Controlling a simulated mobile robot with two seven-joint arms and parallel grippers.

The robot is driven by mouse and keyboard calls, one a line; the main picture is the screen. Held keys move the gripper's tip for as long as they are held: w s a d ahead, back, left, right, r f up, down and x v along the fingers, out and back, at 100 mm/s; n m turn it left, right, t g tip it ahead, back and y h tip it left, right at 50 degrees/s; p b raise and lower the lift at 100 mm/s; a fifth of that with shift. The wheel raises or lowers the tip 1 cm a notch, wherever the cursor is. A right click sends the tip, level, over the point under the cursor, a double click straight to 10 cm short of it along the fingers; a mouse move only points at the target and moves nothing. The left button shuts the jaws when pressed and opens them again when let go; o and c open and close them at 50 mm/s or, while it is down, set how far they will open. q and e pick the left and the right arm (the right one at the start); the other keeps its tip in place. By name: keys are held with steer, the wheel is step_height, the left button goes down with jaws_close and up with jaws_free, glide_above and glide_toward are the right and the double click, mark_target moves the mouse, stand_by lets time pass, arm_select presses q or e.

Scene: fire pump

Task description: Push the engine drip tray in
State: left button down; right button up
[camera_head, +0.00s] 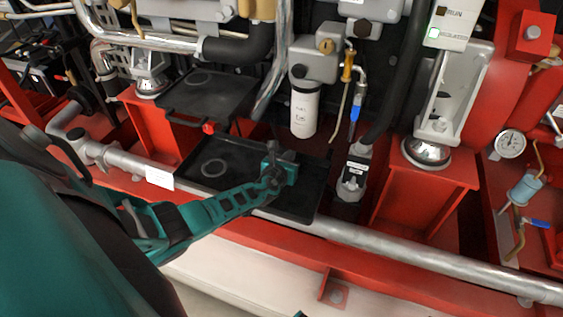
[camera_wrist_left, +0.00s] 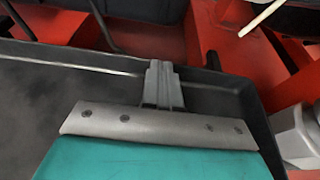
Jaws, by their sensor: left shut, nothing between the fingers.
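A shallow black drip tray (camera_head: 312,190) with a raised rim sits low in the red frame, over the grey pipe, in the head view. A pale ring shows on its floor at the left. My left arm reaches over the tray from the left, and my left gripper (camera_head: 281,150) is at the tray's far side, right of its middle. In the left wrist view the gripper's grey fingers (camera_wrist_left: 163,85) are together and empty. Their tips are at the tray's far wall (camera_wrist_left: 215,97); whether they touch it I cannot tell.
A second black tray or plate (camera_head: 215,95) lies behind, with a small red piece at its front. A white filter canister (camera_head: 304,110) hangs behind the tray. A grey pipe (camera_head: 400,250) runs along the front. A red pedestal (camera_head: 425,180) stands at the right.

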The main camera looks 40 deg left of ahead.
arm_select(q)
steer(key=w, duration=0.2)
steer(key=shift+w+a+f, duration=0.1)
steer(key=shift+w+a, duration=0.25)
steer(key=shift+w, duration=0.05)
steer(key=shift+w+a, duration=0.4)
steer(key=shift+w, duration=0.15)
steer(key=shift+w+a+r, duration=0.25)
steer(key=shift+a+r, duration=0.05)
steer(key=shift+s, duration=0.1)
